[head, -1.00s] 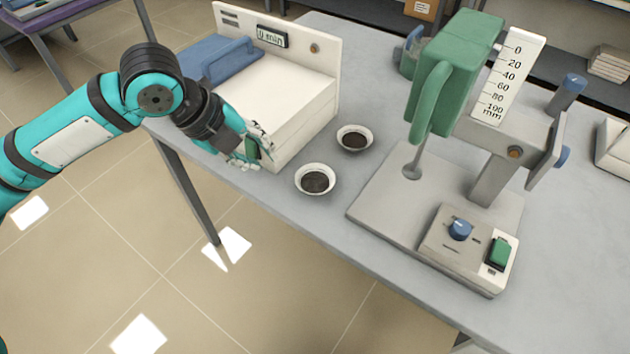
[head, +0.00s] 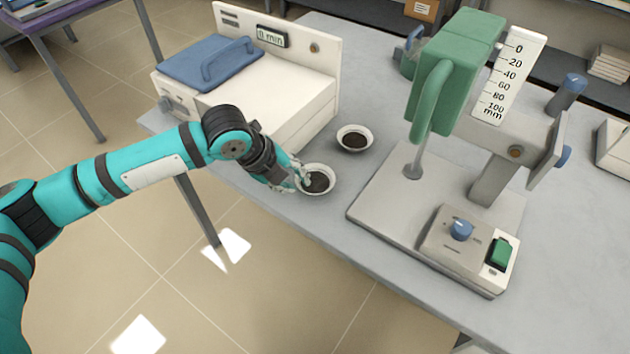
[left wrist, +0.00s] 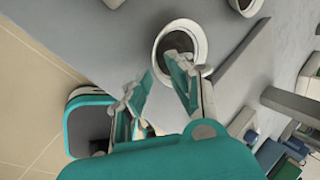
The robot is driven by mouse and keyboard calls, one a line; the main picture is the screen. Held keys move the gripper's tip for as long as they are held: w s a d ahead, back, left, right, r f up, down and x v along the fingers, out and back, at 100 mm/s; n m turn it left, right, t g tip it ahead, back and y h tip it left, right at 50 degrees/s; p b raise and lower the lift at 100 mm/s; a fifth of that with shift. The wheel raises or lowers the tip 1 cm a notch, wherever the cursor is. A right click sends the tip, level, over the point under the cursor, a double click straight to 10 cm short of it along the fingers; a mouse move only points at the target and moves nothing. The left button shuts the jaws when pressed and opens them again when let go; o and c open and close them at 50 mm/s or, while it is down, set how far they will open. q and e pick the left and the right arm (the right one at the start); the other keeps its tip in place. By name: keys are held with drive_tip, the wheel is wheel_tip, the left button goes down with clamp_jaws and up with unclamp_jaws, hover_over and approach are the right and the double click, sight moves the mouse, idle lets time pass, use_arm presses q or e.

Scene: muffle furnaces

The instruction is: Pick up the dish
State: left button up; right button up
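Two small white dishes with dark contents stand on the grey bench. The nearer dish (head: 322,182) is by the front edge, and it also shows in the left wrist view (left wrist: 181,42). The other dish (head: 354,138) stands behind it to the right, and part of it shows at the top of the left wrist view (left wrist: 247,6). My left gripper (head: 303,178) is at the left rim of the nearer dish. In the left wrist view its fingers (left wrist: 159,72) are apart, with one fingertip overlapping the dish's rim. I cannot tell whether it touches. My right gripper is not in view.
A white furnace (head: 270,98) with a blue handled lid (head: 210,65) stands behind my left arm. A green-headed instrument (head: 450,70) on a grey base (head: 385,205) stands right of the dishes. Bare bench (head: 310,222) lies in front of the nearer dish.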

sight(306, 189)
use_arm(q)
drive_tip(key=shift+x, duration=1.55)
clamp_jaws()
drive_tip(key=shift+r, duration=0.15)
drive_tip(key=shift+r, duration=0.5)
wheel_tip(306, 189, up, 2)
drive_tip(key=shift+w+r, duration=0.1)
drive_tip(key=s+a+r, duration=0.1)
drive_tip(key=s+a, duration=0.2)
drive_tip(key=a, duration=0.4)
drive_tip(key=s+a, duration=0.4)
drive_tip(key=a, duration=0.3)
drive_tip(key=shift+s+a+r+b, duration=0.15)
drive_tip(key=shift+s+r+b, duration=0.05)
drive_tip(key=shift+r+b, duration=0.2)
